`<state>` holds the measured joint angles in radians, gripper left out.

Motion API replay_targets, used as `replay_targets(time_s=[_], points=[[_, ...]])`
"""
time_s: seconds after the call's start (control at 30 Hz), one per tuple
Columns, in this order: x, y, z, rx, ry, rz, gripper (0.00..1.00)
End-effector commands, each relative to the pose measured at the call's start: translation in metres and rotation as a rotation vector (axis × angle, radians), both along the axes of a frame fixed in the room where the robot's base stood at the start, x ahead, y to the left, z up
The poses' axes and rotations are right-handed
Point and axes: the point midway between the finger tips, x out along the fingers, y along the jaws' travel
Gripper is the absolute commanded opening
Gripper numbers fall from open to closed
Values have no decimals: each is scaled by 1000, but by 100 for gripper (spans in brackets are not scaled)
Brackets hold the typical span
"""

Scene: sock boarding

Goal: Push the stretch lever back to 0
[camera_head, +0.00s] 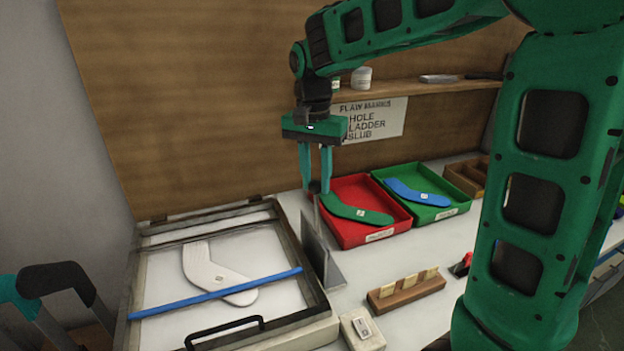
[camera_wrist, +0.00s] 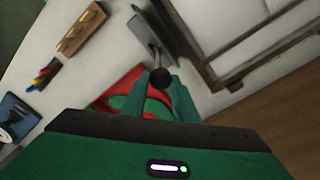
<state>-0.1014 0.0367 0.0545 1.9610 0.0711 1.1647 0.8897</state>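The stretch lever shows in the wrist view as a thin rod ending in a round black knob (camera_wrist: 160,77), beside an upright grey metal plate (camera_wrist: 150,30). In the head view the same plate (camera_head: 318,245) stands along the right side of the framed box. My gripper (camera_head: 315,188) points down above the plate. Its teal fingers are apart, with the dark knob at or between their tips. The wrist view shows the knob between the fingertips (camera_wrist: 160,92). I cannot tell whether they press on it. No scale marks are readable.
The framed box (camera_head: 325,318) holds a white sock form (camera_head: 205,270) under a blue bar (camera_head: 215,293). A red tray (camera_head: 355,240) and a green tray (camera_head: 425,215) hold sock shapes, close right of my gripper. A wooden block (camera_head: 405,292) and a small switch box (camera_head: 362,330) stand in front.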

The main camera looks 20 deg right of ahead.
Motion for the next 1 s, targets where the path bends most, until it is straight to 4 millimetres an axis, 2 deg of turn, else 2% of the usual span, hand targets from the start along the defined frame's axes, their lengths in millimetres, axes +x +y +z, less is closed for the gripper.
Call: replay_targets(time_s=[0.03, 0.07, 0.33, 0.73, 1.0], points=[[0, 0, 0, 0, 0, 1, 5], [0, 0, 0, 0, 0, 1, 0], [7, 1, -1, 0, 29, 1, 0], [41, 1, -10, 0, 193, 3, 0], [63, 1, -19, 1, 216, 4, 0]])
